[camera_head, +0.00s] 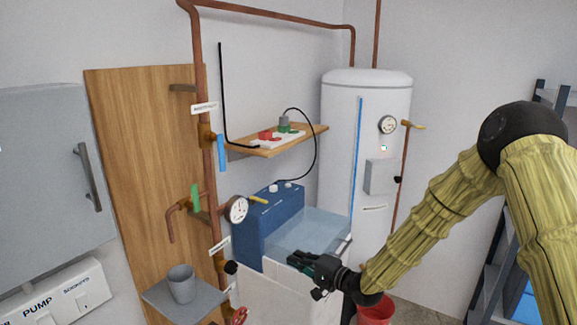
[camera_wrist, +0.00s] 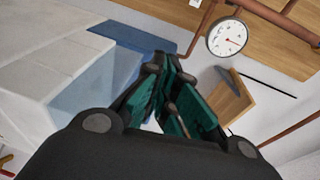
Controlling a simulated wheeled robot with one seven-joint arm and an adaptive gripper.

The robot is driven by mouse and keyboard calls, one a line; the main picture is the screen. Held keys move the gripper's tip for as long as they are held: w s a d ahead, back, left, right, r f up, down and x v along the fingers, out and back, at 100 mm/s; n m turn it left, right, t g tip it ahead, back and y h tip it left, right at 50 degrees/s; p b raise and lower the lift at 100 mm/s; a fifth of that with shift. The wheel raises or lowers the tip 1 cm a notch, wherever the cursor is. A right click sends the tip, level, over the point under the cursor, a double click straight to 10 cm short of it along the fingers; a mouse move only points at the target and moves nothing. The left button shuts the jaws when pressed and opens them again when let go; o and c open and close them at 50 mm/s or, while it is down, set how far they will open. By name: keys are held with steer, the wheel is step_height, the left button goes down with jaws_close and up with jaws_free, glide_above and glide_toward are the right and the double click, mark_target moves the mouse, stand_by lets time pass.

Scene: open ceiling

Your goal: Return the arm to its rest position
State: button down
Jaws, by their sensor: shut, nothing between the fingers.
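My gripper (camera_head: 308,263) is in front of the blue and white washing unit in the head view, at about the height of its top edge. Its fingers are closed together and hold nothing. In the wrist view my gripper (camera_wrist: 166,85) shows dark fingers with green inner pads, close together. My arm, in a yellow-green sleeve, comes in from the right and bends at a black elbow joint. I cannot tell whether the gripper touches the unit.
The blue-fronted unit (camera_head: 268,225) stands by the copper pipes. A gauge (camera_head: 236,209), a grey cup (camera_head: 181,283) on a small shelf, and a red bucket (camera_head: 375,312) are close by. A white boiler (camera_head: 340,150) stands behind, a dark rack (camera_head: 487,285) at right.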

steer(key=s+d+f+n+g+h, duration=0.15)
steer(key=s+d+f+h, duration=0.25)
steer(key=s+f, duration=0.8)
steer(key=s+d+f+n+g+h, duration=0.1)
steer(key=s+d+f+g+h, duration=0.25)
steer(key=s+f, duration=0.9)
steer(key=s+d+f+n+g+h, duration=0.1)
steer(key=s+d+f+g, duration=0.1)
steer(key=s, duration=0.7)
steer(key=s+d+f+n+g+h, duration=0.2)
steer(key=s+d+f, duration=0.2)
steer(key=s, duration=0.6)
steer(key=s+d+f+n+g+h, duration=0.2)
steer(key=s+d, duration=0.4)
steer(key=s, duration=0.3)
steer(key=shift+s+d+f, duration=0.15)
steer(key=shift+d+f, duration=0.1)
steer(key=shift+f, duration=0.45)
